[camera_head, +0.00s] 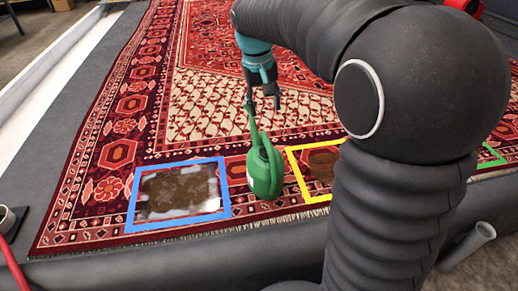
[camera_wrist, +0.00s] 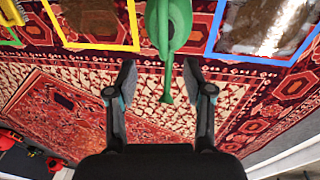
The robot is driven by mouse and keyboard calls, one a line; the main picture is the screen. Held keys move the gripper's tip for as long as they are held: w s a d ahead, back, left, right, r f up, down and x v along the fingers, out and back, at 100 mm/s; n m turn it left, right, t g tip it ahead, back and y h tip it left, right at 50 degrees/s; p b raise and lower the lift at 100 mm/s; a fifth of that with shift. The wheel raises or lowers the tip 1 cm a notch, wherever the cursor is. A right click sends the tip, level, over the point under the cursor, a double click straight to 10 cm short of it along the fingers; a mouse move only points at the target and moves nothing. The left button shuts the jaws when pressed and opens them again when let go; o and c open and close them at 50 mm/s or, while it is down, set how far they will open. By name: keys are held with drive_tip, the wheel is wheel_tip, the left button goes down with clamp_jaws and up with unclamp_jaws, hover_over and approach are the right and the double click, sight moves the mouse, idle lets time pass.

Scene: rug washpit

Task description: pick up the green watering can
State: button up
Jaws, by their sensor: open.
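The green watering can (camera_head: 264,172) stands on the red patterned rug (camera_head: 120,128), between a blue-framed patch and a yellow-framed patch. Its long spout points up and away towards my gripper (camera_head: 264,103). In the wrist view the watering can (camera_wrist: 168,25) is at the top middle, with the spout tip reaching down between the fingers. My gripper (camera_wrist: 159,82) is open and empty, with one finger on each side of the spout tip. Whether a finger touches the spout cannot be told.
The blue frame (camera_head: 131,208) surrounds a brown, whitish-stained patch left of the can. The yellow frame (camera_head: 297,177) surrounds a brown patch on its right, partly hidden by my arm. A green frame (camera_head: 493,152) shows at far right. A grey pipe (camera_head: 466,246) lies at lower right.

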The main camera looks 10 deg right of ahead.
drive_tip(key=g, duration=0.1)
hover_over(264, 135)
drive_tip(key=a, duration=0.3)
wheel_tip(264, 135, down, 4)
drive_tip(key=r, duration=0.1)
drive_tip(key=shift+h, duration=0.3)
drive_tip(key=d+f, duration=0.1)
drive_tip(key=f, duration=0.3)
drive_tip(key=d+f+b, duration=0.1)
drive_tip(key=f, duration=0.4)
drive_tip(key=d+f+b, duration=0.1)
drive_tip(key=f, duration=0.4)
drive_tip(key=shift+s+d+f, duration=0.1)
drive_tip(key=shift+d, duration=0.05)
clamp_jaws()
